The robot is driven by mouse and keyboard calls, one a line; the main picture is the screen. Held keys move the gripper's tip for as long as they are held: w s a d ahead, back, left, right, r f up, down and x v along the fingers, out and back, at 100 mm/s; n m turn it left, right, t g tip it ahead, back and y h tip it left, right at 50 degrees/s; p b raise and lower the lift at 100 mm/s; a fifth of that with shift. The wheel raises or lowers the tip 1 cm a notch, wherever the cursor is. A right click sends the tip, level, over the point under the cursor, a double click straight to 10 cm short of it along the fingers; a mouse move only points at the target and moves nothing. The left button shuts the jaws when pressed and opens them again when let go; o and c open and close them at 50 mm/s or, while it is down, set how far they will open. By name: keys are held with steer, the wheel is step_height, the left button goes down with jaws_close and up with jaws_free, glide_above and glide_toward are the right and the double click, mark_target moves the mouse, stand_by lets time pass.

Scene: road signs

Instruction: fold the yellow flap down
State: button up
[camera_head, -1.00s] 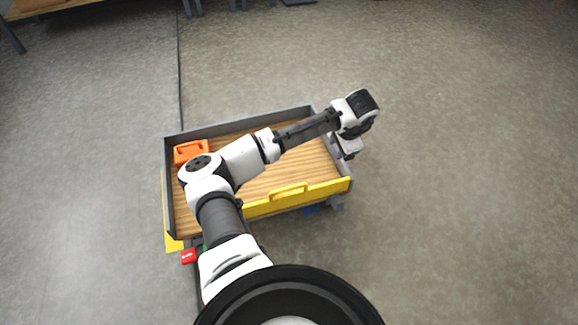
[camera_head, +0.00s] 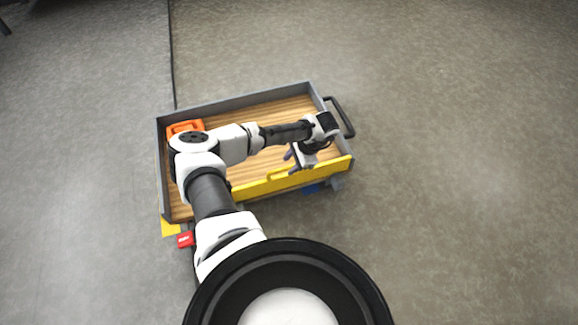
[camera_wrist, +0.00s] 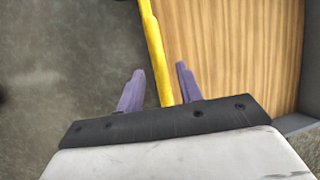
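The yellow flap (camera_head: 258,188) stands upright along the near long side of a wood-floored cart (camera_head: 240,119). In the wrist view its top edge (camera_wrist: 155,50) runs between the two purple fingers of my gripper (camera_wrist: 158,72). The fingers are open, one on each side of the flap, with a clear gap to the right finger. In the head view my gripper (camera_head: 292,162) is over the flap's right half, near its raised handle part, which the fingers partly cover.
An orange box (camera_head: 186,127) sits in the cart's far left corner, partly behind my arm. A black push handle (camera_head: 343,116) sticks out on the right. Bare concrete floor surrounds the cart.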

steer(key=shift+x, duration=0.9)
steer(key=shift+c, duration=0.2)
jaws_close()
